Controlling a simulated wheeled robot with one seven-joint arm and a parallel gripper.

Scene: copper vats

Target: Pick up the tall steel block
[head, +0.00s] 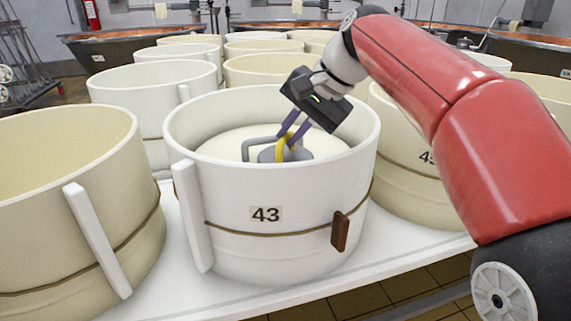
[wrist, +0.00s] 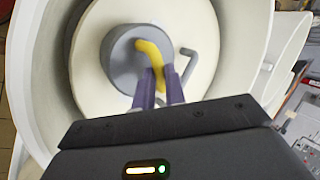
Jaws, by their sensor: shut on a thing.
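The steel block (head: 268,155) is a grey round piece with a yellow handle (head: 281,147) on top. It is inside the white vat marked 43 (head: 235,245), over a pale round lid (head: 225,147). My gripper (head: 290,138) reaches down into the vat from the upper right, and its purple fingers are shut on the yellow handle. In the wrist view, the block (wrist: 122,62) shows as a grey disc with the handle (wrist: 150,52) across it, its near end between the fingers (wrist: 158,78). I cannot tell whether the block touches the lid.
A bent grey bar (head: 248,147) stands up from the lid beside the block. The vat's high rim (head: 190,160) surrounds it all. Other cream vats crowd close at left (head: 75,215) and right (head: 415,160). They stand on a white table (head: 300,293).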

